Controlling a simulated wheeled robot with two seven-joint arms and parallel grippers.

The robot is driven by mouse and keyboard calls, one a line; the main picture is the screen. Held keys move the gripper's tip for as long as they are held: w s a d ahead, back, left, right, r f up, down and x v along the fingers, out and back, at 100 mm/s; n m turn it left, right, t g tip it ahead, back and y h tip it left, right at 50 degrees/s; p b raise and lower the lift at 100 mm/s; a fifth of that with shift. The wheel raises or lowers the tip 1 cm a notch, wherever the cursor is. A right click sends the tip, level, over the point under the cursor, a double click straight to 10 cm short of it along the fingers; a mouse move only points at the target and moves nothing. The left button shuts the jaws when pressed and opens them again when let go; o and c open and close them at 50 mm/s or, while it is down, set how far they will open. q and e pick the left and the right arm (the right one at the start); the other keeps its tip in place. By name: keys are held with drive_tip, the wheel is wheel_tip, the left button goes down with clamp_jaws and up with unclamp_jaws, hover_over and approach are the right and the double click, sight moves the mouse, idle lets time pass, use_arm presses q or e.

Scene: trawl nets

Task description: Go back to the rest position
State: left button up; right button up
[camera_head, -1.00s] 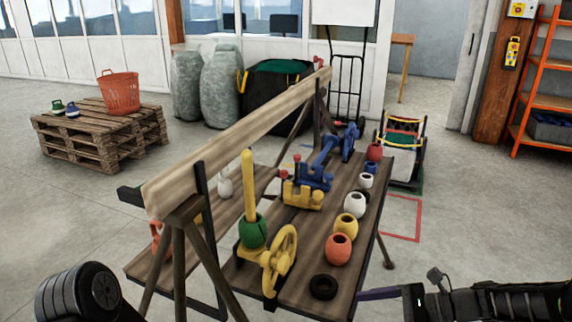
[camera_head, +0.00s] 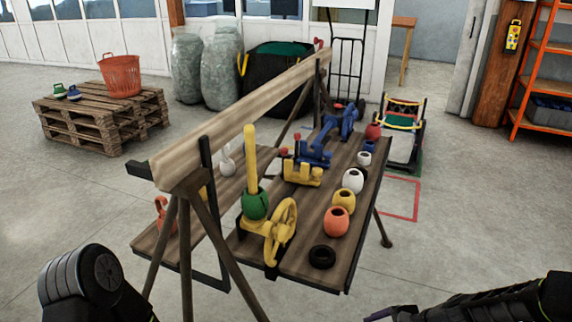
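The workbench (camera_head: 314,240) stands in the middle with a long wooden beam (camera_head: 235,115) over it on trestle legs. A yellow rod (camera_head: 250,155) stands upright in a green float (camera_head: 255,205) beside a yellow handwheel (camera_head: 281,232). My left arm shows at the lower left, and its gripper is out of view. My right arm shows at the lower right, clear of the bench. The tip of my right gripper (camera_head: 392,313) is only partly visible at the bottom edge, so its opening cannot be judged.
Floats in several colours, such as an orange one (camera_head: 336,221), line the bench's right side. A black ring (camera_head: 322,257) lies at its near end. A pallet stack (camera_head: 100,120) with an orange basket (camera_head: 121,75) stands left. An orange shelf (camera_head: 545,75) stands right. Floor around the bench is open.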

drive_tip(key=s+a+f+n+h, duration=0.2)
drive_tip(key=s+a+f+n, duration=0.1)
drive_tip(key=s+f+n, duration=0.3)
drive_tip(key=s+a+f+n+g+p, duration=0.1)
drive_tip(key=s+a+f+n, duration=0.1)
drive_tip(key=s+a, duration=0.4)
drive_tip(key=s+a+f+n+g+p, duration=0.1)
drive_tip(key=s+a+f+n, duration=0.2)
drive_tip(key=s+a+n, duration=0.2)
drive_tip(key=shift+s+a+n, duration=0.3)
drive_tip(key=shift+s+a, duration=0.5)
drive_tip(key=shift+s, duration=0.05)
drive_tip(key=shift+f, duration=0.1)
drive_tip(key=shift+c, duration=0.2)
